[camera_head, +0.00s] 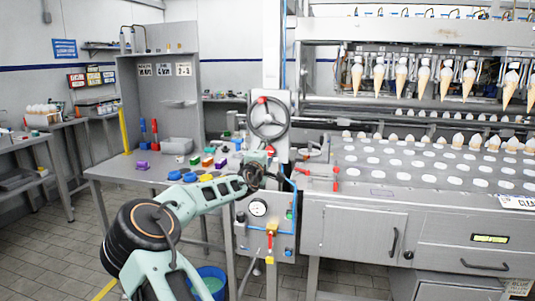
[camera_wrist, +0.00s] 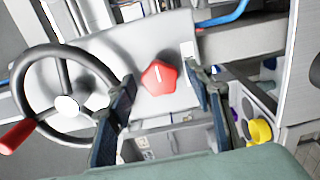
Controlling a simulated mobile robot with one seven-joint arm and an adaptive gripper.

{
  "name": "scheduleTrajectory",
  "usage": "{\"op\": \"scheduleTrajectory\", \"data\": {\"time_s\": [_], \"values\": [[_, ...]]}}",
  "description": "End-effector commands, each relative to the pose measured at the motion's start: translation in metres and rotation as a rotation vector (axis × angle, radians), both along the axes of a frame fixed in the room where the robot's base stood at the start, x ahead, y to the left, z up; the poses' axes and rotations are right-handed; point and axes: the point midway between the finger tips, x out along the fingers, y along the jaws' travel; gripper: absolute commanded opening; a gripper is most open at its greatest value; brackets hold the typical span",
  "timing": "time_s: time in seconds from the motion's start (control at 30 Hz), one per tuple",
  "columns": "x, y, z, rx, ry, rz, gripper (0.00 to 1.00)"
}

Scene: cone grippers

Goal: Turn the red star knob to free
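The red star knob (camera_wrist: 160,77) sits on a pale grey panel in the middle of the wrist view. It has a small light mark on its face. My gripper (camera_wrist: 160,86) is open, with one dark finger to the left of the knob and one to the right. There is a visible gap on both sides, and I cannot tell how far the fingertips are from the panel. In the head view my gripper (camera_head: 264,170) is in front of the machine panel, below the handwheel. A small red spot just above it may be the knob, mostly hidden.
A handwheel (camera_wrist: 66,103) with a red handle (camera_wrist: 17,136) stands close left of my gripper. A yellow knob (camera_wrist: 258,131) is at lower right. A blue hose (camera_wrist: 222,14) runs above. A workbench (camera_head: 130,172) with coloured blocks is left in the head view.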

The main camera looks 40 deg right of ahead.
Motion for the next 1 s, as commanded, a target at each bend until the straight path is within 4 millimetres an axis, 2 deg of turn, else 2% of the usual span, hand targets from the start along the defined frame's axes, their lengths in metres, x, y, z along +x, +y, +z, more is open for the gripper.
{"op": "scheduleTrajectory", "data": {"time_s": [0.2, 0.33, 0.8, 1.0], "values": [[-0.001, 0.001, 0.0, 0.001, -0.001, 0.0, 0.47], [-0.007, 0.009, 0.0, 0.001, 0.0, 0.0, 0.47], [-0.057, 0.069, 0.0, 0.001, 0.0, 0.002, 0.47], [-0.072, 0.086, 0.0, 0.001, 0.001, 0.0, 0.47]]}}
